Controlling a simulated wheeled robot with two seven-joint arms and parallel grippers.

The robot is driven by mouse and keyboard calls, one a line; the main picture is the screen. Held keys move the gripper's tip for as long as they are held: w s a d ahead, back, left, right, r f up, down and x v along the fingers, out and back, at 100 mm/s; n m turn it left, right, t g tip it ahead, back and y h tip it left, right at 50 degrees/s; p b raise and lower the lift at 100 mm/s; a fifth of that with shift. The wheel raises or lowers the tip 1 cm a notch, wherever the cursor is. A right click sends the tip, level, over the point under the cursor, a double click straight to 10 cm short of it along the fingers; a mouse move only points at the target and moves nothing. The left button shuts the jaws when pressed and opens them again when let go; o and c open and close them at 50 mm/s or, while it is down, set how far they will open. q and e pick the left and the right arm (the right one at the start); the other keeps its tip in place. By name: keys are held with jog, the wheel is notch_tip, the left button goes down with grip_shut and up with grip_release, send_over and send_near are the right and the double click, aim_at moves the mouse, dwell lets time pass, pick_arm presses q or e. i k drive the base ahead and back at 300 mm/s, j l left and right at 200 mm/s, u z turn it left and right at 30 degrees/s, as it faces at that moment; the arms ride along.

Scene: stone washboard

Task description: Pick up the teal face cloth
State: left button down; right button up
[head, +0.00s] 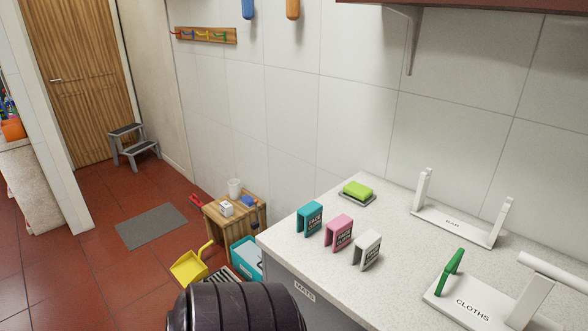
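The teal face cloth (310,219) stands on the speckled stone counter (290,244), close to its left edge. It is folded over like an upside-down U, with dark lettering on its front face. A pink cloth (339,233) and a white cloth (367,250) of the same folded shape stand in a row to its right and nearer, apart from it. Neither of my grippers is in the head view. Nothing touches the teal cloth.
A green sponge or soap on a dish (358,192) lies behind the cloths. A white rack marked "BAR" (452,222) and one marked "CLOTHS" (474,310), with a green piece (450,275), stand right. A wooden stool (236,216) stands left, below the counter.

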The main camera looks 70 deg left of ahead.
aim_at(310, 216)
jog(key=u, duration=2.2)
